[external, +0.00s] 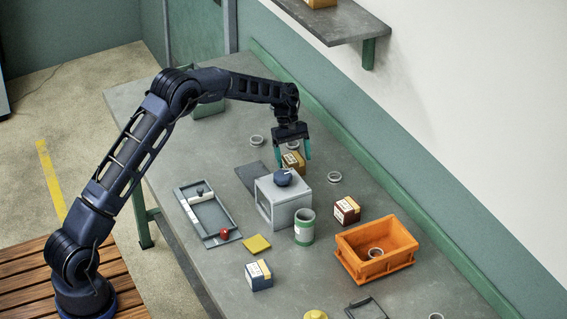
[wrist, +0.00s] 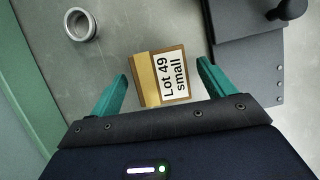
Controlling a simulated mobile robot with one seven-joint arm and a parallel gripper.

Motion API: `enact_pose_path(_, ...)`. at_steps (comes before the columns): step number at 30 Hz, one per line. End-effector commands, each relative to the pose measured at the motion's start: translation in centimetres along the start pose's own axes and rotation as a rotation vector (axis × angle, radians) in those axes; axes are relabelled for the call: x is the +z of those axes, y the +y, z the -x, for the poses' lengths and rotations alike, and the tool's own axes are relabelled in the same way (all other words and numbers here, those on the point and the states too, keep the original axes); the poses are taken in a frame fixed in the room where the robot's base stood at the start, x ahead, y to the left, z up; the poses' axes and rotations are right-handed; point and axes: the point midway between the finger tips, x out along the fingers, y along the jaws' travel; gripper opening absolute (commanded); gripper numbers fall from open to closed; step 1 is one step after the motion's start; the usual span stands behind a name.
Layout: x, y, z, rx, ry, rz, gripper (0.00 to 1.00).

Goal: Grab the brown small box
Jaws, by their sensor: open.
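The brown small box (external: 293,162) stands on the grey table behind the grey grinder machine (external: 277,205). In the wrist view the box (wrist: 163,77) shows a tan strip and a white label reading "Lot 49 small". My gripper (external: 292,150) is above the box, pointing down. Its teal fingers are open, one on each side of the box, and the box lies slightly forward of the fingertips in the wrist view (wrist: 162,82). I see gaps between the fingers and the box; the height left above it is hard to tell.
A metal ring (wrist: 82,24) lies near the box. A dark plate (external: 251,178) lies beside the grinder. A dark red box (external: 346,211), a green-grey can (external: 304,227), an orange crate (external: 358,263) with a ring inside, a blue box (external: 259,276) and a grey tray (external: 187,208) stand farther forward.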

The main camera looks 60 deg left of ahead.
Motion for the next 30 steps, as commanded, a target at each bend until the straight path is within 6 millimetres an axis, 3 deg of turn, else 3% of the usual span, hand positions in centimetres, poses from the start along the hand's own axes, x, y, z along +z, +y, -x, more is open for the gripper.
enact_pose_path(6, -0.1, -0.1, -2.9, -0.001, -0.001, 0.000, 0.82)
enact_pose_path(14, -0.1, -0.1, -3.2, 0.000, 0.000, -0.001, 0.82)
enact_pose_path(23, -0.1, -0.1, -3.2, 0.000, 0.000, -0.001, 0.24)
enact_pose_path(30, -0.1, -0.1, -3.1, 0.001, 0.000, -0.001, 0.24)
